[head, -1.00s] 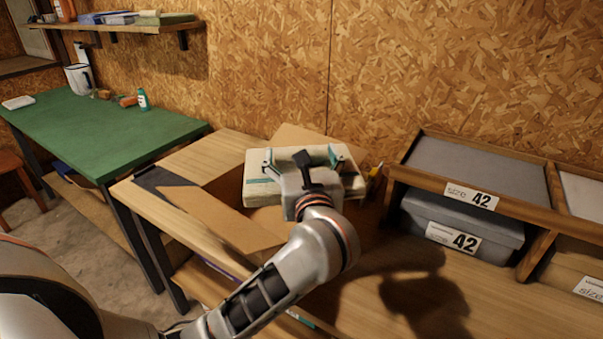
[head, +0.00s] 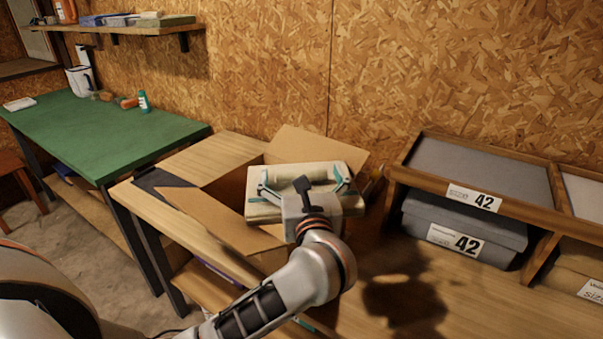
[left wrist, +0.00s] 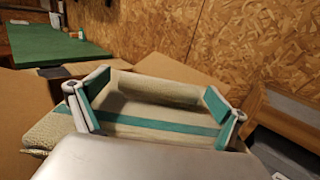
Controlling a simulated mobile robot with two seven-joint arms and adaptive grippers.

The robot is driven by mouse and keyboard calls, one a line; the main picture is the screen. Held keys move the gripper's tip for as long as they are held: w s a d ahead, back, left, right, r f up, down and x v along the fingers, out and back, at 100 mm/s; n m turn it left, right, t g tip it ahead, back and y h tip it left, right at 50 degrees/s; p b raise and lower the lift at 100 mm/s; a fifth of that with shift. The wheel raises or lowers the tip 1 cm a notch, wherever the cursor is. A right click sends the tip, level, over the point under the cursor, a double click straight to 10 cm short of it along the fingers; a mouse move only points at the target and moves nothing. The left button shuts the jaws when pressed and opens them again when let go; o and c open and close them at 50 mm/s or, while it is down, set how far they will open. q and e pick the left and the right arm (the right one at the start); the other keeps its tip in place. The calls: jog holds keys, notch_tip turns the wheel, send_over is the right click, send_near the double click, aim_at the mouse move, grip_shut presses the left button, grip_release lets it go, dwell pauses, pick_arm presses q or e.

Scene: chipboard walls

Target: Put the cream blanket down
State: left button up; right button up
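The cream blanket (head: 290,175) is a folded bundle with a teal stripe. It is above the right part of an open cardboard box (head: 226,216) and hides much of the opening. My left gripper (head: 303,186) has its teal-padded fingers spread wide, with a raised part of the blanket between them. In the left wrist view the blanket (left wrist: 165,103) fills the space between the fingers of the gripper (left wrist: 158,106) and extends out to the left. Whether its underside touches the box is hidden. My right gripper is not in view.
The box stands on a wooden bench (head: 400,310). On the right is a wooden rack (head: 540,258) with grey boxes (head: 463,240) labelled 42. A green table (head: 110,128) stands at the left, below a wall shelf (head: 120,27). The bench front right is clear.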

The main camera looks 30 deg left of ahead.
pick_arm(q)
jog(key=shift+r, duration=0.15)
jog(key=shift+s+d, duration=0.15)
jog(key=v, duration=1.1)
jog(key=shift+s, duration=0.3)
jog(key=shift+d, duration=0.1)
